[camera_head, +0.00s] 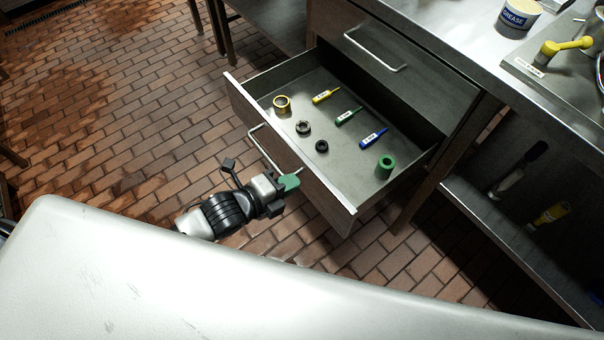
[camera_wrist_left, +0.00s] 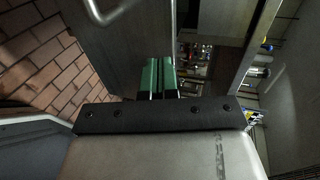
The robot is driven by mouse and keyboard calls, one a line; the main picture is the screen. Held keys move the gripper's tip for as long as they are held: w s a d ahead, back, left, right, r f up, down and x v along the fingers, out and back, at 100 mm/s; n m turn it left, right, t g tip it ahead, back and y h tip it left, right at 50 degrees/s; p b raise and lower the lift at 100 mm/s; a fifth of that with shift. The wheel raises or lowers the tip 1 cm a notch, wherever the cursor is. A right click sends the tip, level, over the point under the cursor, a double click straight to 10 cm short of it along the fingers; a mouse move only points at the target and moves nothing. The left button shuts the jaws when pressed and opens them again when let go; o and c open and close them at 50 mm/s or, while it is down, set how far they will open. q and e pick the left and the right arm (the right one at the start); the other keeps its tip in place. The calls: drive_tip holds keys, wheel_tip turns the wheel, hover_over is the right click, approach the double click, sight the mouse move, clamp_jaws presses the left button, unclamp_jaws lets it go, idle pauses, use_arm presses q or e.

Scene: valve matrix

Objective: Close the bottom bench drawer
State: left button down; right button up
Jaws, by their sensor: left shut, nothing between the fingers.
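The bottom bench drawer (camera_head: 340,203) is pulled out from the bench. Its front panel carries a metal bar handle (camera_head: 262,150). My left gripper (camera_head: 290,182) is shut and empty, with its green fingertips at the drawer front near the right end of the handle. I cannot tell whether they touch it. In the left wrist view the shut green fingers (camera_wrist_left: 159,76) point at the drawer front (camera_wrist_left: 135,45), and part of the handle (camera_wrist_left: 100,10) shows at the top left. My right gripper is not in view.
The open drawer holds rings, screwdriver-like tools (camera_head: 374,138) and a green cylinder (camera_head: 385,165). A shut drawer with a handle (camera_head: 376,48) is above it. A lower shelf (camera_head: 520,250) is at the right. Brick floor (camera_head: 120,110) lies free at the left.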

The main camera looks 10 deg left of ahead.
sight(311, 170)
use_arm(q)
drive_tip(key=shift+w+d, duration=1.15)
drive_tip(key=shift+w, duration=0.25)
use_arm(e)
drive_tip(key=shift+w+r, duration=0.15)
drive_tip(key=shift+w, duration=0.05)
use_arm(q)
drive_tip(key=shift+w+d, duration=0.35)
drive_tip(key=shift+w, duration=0.1)
drive_tip(key=w+d+b, duration=0.6)
drive_tip(key=w+d, duration=1)
drive_tip(key=w, duration=0.5)
drive_tip(key=shift+w+d, duration=0.3)
drive_tip(key=shift+d, duration=0.1)
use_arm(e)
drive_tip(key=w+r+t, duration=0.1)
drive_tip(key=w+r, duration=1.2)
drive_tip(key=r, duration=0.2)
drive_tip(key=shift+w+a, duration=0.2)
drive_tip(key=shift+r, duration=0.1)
